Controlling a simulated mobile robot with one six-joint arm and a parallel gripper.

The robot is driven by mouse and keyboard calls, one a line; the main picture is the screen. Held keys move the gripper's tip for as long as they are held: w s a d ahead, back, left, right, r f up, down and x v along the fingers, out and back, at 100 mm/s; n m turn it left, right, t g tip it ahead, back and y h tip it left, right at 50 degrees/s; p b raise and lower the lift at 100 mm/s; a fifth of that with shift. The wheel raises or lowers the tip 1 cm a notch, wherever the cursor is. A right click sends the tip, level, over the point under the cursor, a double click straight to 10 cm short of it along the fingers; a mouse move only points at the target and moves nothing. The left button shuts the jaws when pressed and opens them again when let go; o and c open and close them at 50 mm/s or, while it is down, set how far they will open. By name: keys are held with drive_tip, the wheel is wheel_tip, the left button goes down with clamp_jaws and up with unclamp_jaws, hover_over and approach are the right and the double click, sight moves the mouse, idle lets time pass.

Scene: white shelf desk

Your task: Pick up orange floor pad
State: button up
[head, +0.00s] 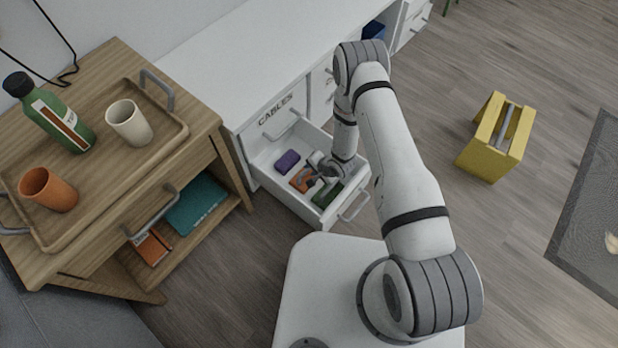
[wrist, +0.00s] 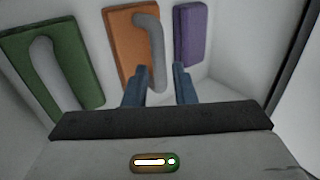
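The orange floor pad (head: 300,183) lies in the open white drawer, between a purple pad and a green pad. In the wrist view the orange pad (wrist: 122,45) has a grey arched handle (wrist: 152,50) on it. My gripper (wrist: 159,86) is open, its two blue-grey fingers apart. The lower end of the handle appears between the fingertips in that view; I cannot tell whether they touch it. In the head view my gripper (head: 323,172) reaches down into the drawer and hides part of the orange pad.
The purple pad (wrist: 191,35) and the green pad (wrist: 66,62), which has its own grey handle, flank the orange one. The drawer walls (head: 283,196) stand close around.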

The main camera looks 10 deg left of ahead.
sight(307, 171)
drive_tip(key=b+x, duration=0.2)
drive_tip(key=x, duration=0.3)
drive_tip(key=shift+s, duration=0.2)
drive_tip(key=shift+d, duration=0.1)
clamp_jaws()
